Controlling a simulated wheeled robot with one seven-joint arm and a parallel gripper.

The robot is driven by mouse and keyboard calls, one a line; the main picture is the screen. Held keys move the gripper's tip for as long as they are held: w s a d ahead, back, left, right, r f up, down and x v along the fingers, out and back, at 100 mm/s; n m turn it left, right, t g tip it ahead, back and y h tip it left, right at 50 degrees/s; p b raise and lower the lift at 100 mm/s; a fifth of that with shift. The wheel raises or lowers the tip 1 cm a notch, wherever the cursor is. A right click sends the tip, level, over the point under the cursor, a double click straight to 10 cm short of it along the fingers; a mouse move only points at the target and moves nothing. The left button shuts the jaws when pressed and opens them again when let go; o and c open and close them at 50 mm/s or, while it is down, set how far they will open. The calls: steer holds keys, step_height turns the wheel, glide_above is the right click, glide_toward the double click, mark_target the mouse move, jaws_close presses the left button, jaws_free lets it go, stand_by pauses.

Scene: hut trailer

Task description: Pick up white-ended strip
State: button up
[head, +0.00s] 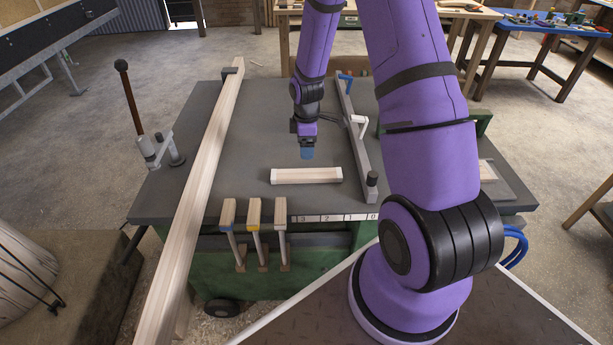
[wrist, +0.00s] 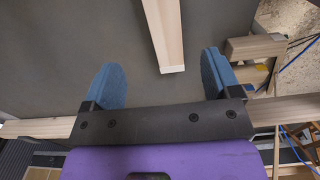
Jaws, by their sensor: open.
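The white-ended strip (head: 306,175) is a short pale wooden piece lying flat on the dark grey table top (head: 240,150), near the front edge. My gripper (head: 307,154) is just behind it in the head view, and above the table. In the wrist view the strip (wrist: 166,32) runs down from the top edge, its white end lying between the lines of the two blue fingers. My gripper (wrist: 162,72) is open, with nothing between the fingers. The strip's far end is out of the wrist view. The exact height of the fingers above it is unclear.
A long wooden beam (head: 205,160) crosses the table's left side. A grey fence bar (head: 355,130) with blue and white clamps lies to the right. Several wooden-topped handles (head: 253,213) stand at the front edge beside a number scale (head: 335,217). Table around the strip is clear.

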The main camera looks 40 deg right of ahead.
glide_above(308, 173)
steer(key=f, duration=0.5)
steer(key=shift+w+f, duration=0.25)
steer(key=shift+f, duration=0.15)
steer(key=shift+s+f, duration=0.15)
steer(key=shift+f, duration=1.2)
steer(key=shift+s+f, duration=0.15)
steer(key=shift+f, duration=1.2)
steer(key=shift+c, duration=0.2)
steer(key=c, duration=1)
